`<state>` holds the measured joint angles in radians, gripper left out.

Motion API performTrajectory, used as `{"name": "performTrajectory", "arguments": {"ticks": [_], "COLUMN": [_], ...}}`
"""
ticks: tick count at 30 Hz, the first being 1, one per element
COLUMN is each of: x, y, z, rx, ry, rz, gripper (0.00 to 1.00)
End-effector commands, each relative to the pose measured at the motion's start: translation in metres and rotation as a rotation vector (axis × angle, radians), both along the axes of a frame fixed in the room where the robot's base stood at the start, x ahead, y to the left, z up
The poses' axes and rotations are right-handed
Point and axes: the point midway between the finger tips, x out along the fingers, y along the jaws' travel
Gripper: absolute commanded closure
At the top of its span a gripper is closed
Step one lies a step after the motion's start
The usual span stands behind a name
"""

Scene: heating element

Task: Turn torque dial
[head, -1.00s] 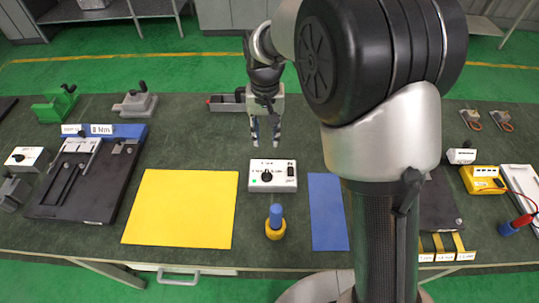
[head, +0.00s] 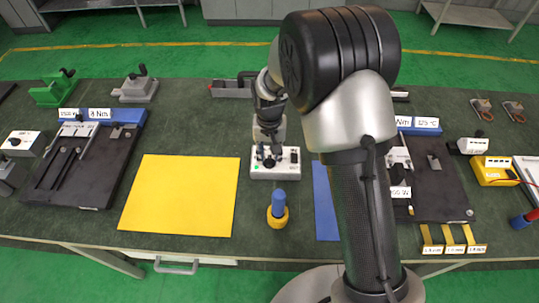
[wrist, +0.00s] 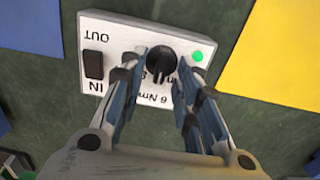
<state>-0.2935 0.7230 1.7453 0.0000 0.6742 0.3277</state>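The torque dial is a black round knob (wrist: 161,64) on a white control box (head: 287,170). The box has a green dot, a black IN/OUT switch (wrist: 94,65) and a label that seems to read "6 Nm". The box lies on the dark green bench top. My gripper (head: 268,158) is directly over the box, pointing down. In the wrist view my gripper (wrist: 162,82) is open, with one blue-grey finger on each side of the knob. I cannot tell whether the fingers touch it. The fingers hide part of the dial's markings.
A blue-handled tool in a yellow ring (head: 278,212) stands just in front of the box. A yellow mat (head: 180,197) lies to the left and a blue mat (head: 324,205) to the right. Black fixtures stand at left (head: 85,170) and right (head: 440,185).

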Motion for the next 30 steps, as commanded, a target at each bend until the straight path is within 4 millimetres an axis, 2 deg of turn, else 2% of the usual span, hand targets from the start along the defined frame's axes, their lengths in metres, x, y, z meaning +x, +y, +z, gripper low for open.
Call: {"name": "performTrajectory", "arguments": {"ticks": [8, 21, 30], "x": [0.0002, 0.0003, 0.0003], "y": [0.0001, 0.0001, 0.0001], "z": [-0.0009, -0.0007, -0.0006], "rx": [0.000, 0.000, 0.000], "ry": [-0.001, -0.001, -0.001], "rz": [0.000, 0.000, 0.001], "gripper": [0.70, 0.99, 1.00]}}
